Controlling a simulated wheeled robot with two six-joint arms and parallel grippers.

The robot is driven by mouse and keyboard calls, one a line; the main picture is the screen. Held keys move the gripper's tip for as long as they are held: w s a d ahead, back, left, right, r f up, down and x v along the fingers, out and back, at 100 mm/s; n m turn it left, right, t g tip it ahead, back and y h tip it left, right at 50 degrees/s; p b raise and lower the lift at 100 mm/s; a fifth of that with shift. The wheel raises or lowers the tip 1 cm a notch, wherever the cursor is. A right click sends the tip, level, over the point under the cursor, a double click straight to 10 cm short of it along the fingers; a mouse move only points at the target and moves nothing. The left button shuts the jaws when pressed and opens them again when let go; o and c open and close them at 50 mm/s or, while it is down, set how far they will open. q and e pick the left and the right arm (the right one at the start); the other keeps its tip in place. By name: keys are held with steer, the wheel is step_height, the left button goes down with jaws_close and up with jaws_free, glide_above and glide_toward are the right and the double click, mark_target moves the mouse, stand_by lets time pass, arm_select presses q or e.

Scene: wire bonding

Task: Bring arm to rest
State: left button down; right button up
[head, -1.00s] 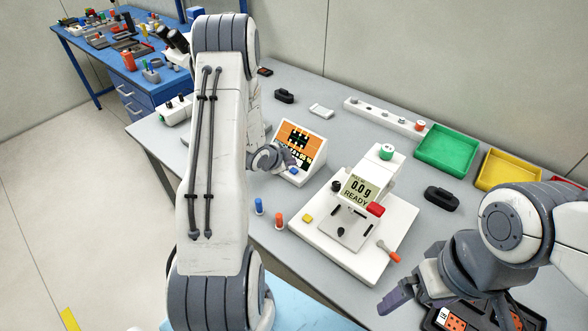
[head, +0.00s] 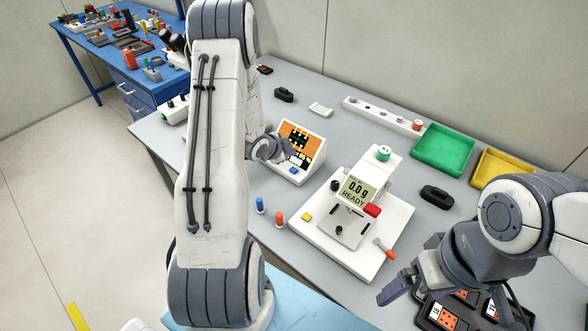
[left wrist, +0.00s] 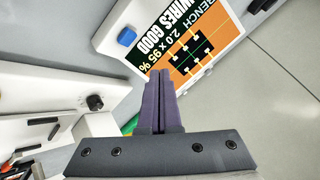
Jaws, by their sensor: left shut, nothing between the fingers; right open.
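My left arm rises across the left of the head view. Its gripper (head: 284,152) is partly hidden behind the arm, in front of the tilted screen unit (head: 318,151). In the left wrist view the two purple fingers (left wrist: 162,100) are pressed together with nothing between them. Beyond them is the screen unit (left wrist: 212,46) with an orange picture, lettering and a blue button (left wrist: 127,37). My right gripper (head: 402,282) is at the lower right, open and empty, above the dark tray (head: 425,318) with orange pieces.
The white pull tester (head: 348,250) reads 0.0 g READY, with a screwdriver (head: 384,247) on its base. A green bin (head: 443,150), a yellow bin (head: 503,170) and a black object (head: 437,197) stand at the right. Blue and orange pegs (head: 279,219) stand near the front edge.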

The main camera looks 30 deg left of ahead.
arm_select(q)
steer(key=s+d+r+g, duration=0.1)
steer(key=s+d+r, duration=0.1)
steer(key=d+r, duration=0.2)
steer(key=s+d+r+g, duration=0.1)
steer(key=d+r, duration=0.3)
steer(key=d, duration=0.6)
steer(key=s+d+r+n+g, duration=0.1)
steer(key=s+d+r+g, duration=0.1)
steer(key=d, duration=0.5)
steer(key=shift+v, duration=1.3)
steer(key=s+d+r+g, duration=0.1)
steer(key=s+d+r, duration=0.1)
steer(key=s, duration=0.6)
steer(key=s+d+r+g, duration=0.2)
steer(key=s+d, duration=0.3)
steer(key=s, duration=0.3)
steer(key=s+d+r+n+g, duration=0.1)
steer(key=s+d, duration=0.3)
steer(key=s, duration=0.5)
steer(key=shift+r+g+h, duration=0.3)
steer(key=shift+r+g, duration=0.3)
steer(key=shift+r, duration=0.15)
steer(key=shift+s, duration=0.15)
